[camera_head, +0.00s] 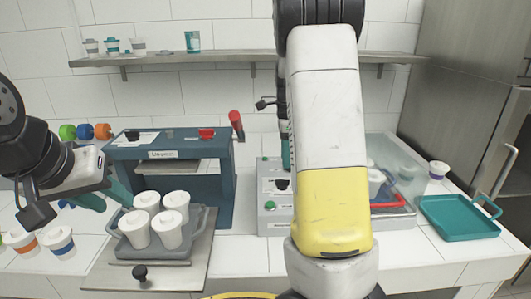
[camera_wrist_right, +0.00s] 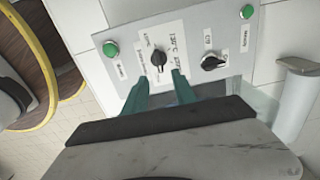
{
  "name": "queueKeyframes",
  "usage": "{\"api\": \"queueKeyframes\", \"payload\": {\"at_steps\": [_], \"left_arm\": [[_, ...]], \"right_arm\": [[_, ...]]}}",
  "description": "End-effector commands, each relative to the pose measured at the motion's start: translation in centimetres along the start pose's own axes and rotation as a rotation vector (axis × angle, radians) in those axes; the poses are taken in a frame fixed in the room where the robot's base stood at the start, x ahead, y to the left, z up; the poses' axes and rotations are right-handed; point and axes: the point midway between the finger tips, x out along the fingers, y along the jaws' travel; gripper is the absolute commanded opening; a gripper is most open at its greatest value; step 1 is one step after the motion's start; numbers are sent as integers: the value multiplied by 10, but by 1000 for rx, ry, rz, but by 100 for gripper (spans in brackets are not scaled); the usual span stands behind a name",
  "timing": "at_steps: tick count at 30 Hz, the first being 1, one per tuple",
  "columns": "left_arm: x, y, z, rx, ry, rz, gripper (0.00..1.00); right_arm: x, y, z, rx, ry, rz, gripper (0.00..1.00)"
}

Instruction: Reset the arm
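My left gripper (camera_head: 108,202) is at the left in the head view. Its teal fingers are apart, beside the left side of a grey tray (camera_head: 158,252) holding several white lidded cups (camera_head: 148,202). I see nothing held between them. My right arm (camera_head: 328,130) stands upright across the middle of the head view and hides much behind it. My right gripper (camera_wrist_right: 160,85) shows in the right wrist view with its teal fingers apart and empty. They point at a grey control panel (camera_wrist_right: 185,35) with a black knob (camera_wrist_right: 158,58) beyond the gap; whether they touch it is unclear.
A blue machine (camera_head: 210,190) stands behind the cup tray. The control box (camera_head: 270,205) is right of it, partly behind my right arm. A clear-walled case (camera_head: 400,160) and a teal tray (camera_head: 460,218) lie to the right. A wall shelf (camera_head: 230,60) holds small cups.

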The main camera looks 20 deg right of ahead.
Motion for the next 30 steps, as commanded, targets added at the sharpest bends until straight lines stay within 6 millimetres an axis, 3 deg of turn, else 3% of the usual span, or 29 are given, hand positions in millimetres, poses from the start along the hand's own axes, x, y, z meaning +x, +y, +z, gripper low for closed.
{"api": "queueKeyframes", "payload": {"at_steps": [6, 11, 21, 27, 30], "left_arm": [[0, 0, 0, 0, 0, 0, 36], [0, 0, 0, 0, 0, 0, 36], [0, 0, 0, 0, 0, 0, 36], [0, 0, 0, 0, 0, 0, 36], [0, 0, 0, 0, 0, 0, 36]], "right_arm": [[-6, 6, 2, -44, -21, -12, 33], [-30, 37, 14, -274, -104, -74, 33], [-90, 150, 51, -1059, -140, -374, 33], [-104, 216, 63, -1497, 9, -546, 33], [-103, 239, 66, -1659, 99, -595, 33]]}}
